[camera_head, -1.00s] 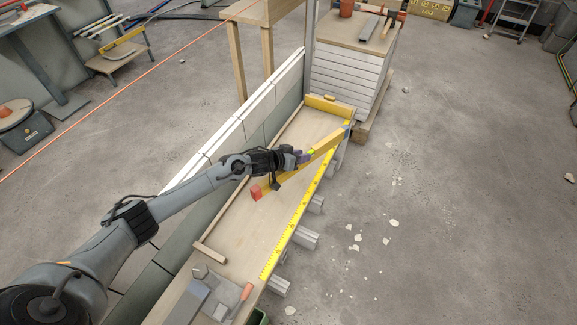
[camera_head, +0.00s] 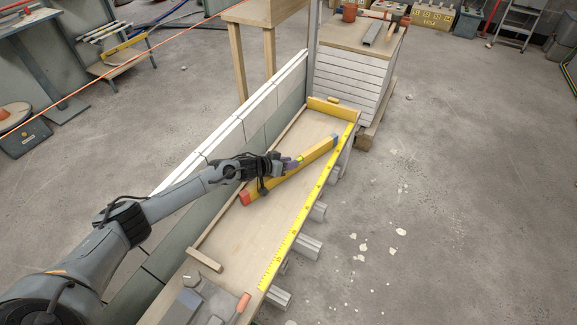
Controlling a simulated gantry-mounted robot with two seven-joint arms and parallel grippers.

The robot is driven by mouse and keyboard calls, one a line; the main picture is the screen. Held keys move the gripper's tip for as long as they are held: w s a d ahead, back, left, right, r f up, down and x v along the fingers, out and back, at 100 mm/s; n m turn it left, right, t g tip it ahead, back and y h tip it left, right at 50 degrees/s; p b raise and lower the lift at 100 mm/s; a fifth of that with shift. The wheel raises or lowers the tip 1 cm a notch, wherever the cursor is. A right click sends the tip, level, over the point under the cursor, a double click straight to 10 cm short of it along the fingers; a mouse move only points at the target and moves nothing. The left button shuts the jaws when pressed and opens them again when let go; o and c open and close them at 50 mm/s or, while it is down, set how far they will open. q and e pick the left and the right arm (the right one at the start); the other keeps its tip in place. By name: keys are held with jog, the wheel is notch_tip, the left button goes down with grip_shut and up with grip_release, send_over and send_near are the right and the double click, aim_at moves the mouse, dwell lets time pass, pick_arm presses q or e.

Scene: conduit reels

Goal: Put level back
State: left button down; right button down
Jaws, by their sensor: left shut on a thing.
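The level (camera_head: 312,153) is a long yellow bar with a red end cap at its near left end. It lies slantwise over the wooden bench top (camera_head: 245,235), its far end close to the yellow measuring strip (camera_head: 305,222) along the right edge. My left gripper (camera_head: 289,165) is shut on the level near its middle, and the fingers partly hide it. I cannot tell whether the level touches the bench top. My right gripper is not in view.
A yellow block (camera_head: 333,108) spans the bench's far end. A low white-topped wall (camera_head: 235,125) runs along its left side. A wooden strip (camera_head: 205,259) and grey tools (camera_head: 200,298) lie at the near end. The floor at right is mostly clear.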

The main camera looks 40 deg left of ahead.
pick_arm(q)
jog(key=shift+w+r, duration=0.1)
jog(key=shift+w, duration=0.05)
jog(key=c, duration=0.8)
grip_release()
